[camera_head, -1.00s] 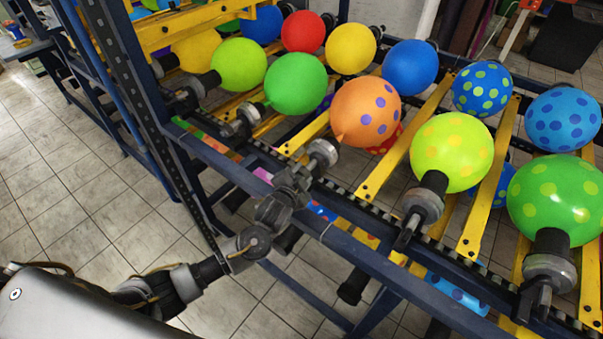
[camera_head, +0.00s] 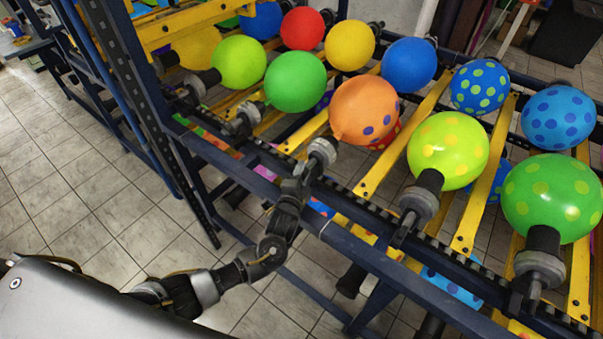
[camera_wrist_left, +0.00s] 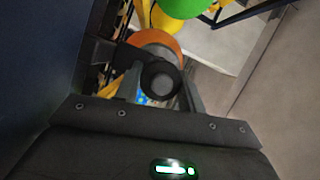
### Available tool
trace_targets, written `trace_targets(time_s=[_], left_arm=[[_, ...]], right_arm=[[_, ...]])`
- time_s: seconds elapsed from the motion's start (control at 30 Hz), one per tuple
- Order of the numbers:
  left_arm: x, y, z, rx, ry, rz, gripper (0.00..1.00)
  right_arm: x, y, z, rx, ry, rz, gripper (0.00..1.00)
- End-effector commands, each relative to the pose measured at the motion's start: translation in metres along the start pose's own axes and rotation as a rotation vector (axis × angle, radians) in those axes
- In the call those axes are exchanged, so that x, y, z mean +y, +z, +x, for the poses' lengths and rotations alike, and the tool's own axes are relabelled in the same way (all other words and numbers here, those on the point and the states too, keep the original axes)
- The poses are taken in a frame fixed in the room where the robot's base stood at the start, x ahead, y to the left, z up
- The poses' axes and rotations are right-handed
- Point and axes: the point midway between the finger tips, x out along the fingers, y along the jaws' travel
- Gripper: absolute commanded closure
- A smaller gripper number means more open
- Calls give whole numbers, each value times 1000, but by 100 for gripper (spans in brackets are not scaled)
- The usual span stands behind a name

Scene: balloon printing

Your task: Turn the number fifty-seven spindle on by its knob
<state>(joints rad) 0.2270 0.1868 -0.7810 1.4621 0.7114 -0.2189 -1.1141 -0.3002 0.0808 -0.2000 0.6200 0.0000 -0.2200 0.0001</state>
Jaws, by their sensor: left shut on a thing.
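The spindle with the grey round collar (camera_head: 321,153) carries an orange balloon with purple dots (camera_head: 361,110) on the near row of the rack. No number is readable on it. My left gripper (camera_head: 303,172) is shut on this spindle's dark knob, at the rack's near edge. In the left wrist view the knob (camera_wrist_left: 160,82) shows its round end between the two fingers, with part of the orange balloon (camera_wrist_left: 154,40) behind it. My right gripper is not in view.
To the right are spindles with a yellow-green balloon (camera_head: 447,150) and a green balloon (camera_head: 553,198). A plain green balloon (camera_head: 295,81) is to the left. A blue rail (camera_head: 390,268) runs along the near side. The tiled floor (camera_head: 90,205) at left is clear.

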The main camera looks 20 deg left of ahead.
Motion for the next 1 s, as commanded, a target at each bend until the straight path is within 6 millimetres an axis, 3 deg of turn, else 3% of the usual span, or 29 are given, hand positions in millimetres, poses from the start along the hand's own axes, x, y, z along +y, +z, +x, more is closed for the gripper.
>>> trace_targets(time_s=[0.43,0.47,0.6,1.0], left_arm=[[1,0,0,2,-2,8,84],[1,0,0,2,-2,7,58],[1,0,0,1,-2,7,40],[2,0,-9,1,-1,7,39]], right_arm=[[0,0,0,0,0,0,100],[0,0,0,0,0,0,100],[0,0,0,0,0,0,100],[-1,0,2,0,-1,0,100]])
